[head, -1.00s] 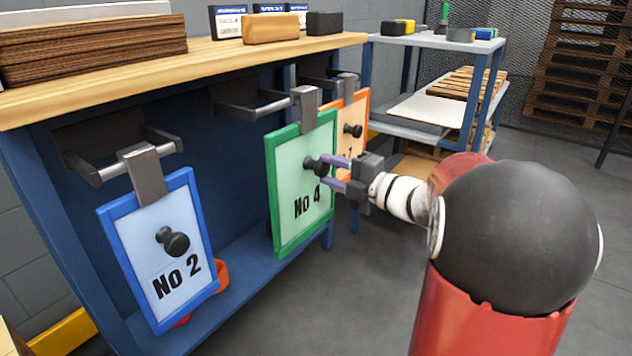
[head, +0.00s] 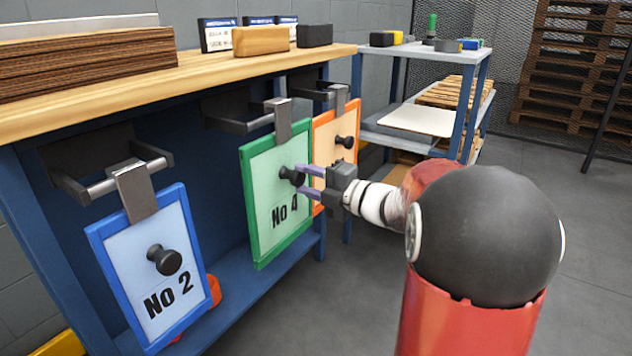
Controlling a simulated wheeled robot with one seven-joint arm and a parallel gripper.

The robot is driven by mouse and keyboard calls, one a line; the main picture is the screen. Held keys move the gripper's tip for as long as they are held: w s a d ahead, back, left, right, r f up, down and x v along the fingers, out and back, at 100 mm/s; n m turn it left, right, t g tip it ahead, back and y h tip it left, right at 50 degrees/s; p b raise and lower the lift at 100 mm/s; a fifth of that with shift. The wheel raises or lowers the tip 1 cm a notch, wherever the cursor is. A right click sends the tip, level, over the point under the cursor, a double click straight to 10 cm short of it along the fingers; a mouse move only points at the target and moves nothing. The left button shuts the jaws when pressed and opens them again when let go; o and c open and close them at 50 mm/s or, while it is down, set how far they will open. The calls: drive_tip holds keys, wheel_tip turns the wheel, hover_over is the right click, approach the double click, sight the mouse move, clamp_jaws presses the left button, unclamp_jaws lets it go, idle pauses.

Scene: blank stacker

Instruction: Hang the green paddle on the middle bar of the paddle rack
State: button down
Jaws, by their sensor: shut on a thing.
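The green paddle (head: 279,190), marked No 4, hangs upright with its grey hook (head: 278,122) at the top. The hook overlaps the right part of the middle bar (head: 258,124); I cannot tell whether it rests on it. My gripper (head: 300,179) is shut on the black knob (head: 291,175) on the paddle's face, reaching in from the right. The paddle rack is under the wooden bench top. The blue paddle (head: 190,245), No 2, hangs on the near left bar (head: 100,189). The orange paddle (head: 325,150) hangs behind the green one, partly hidden by it.
The wooden bench top (head: 200,66) lies above the bars and carries stacked boards (head: 85,65) and blocks. A blue lower shelf (head: 275,282) runs beneath the paddles. A red object (head: 213,291) shows behind the blue paddle. Grey floor (head: 340,300) is open at the right.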

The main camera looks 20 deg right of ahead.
sight(294, 184)
drive_tip(key=shift+p+x, duration=0.45)
drive_tip(key=shift+x, duration=1.35)
drive_tip(key=shift+w+a, duration=0.15)
drive_tip(key=shift+f+b, duration=1.05)
drive_tip(key=shift+b, duration=0.15)
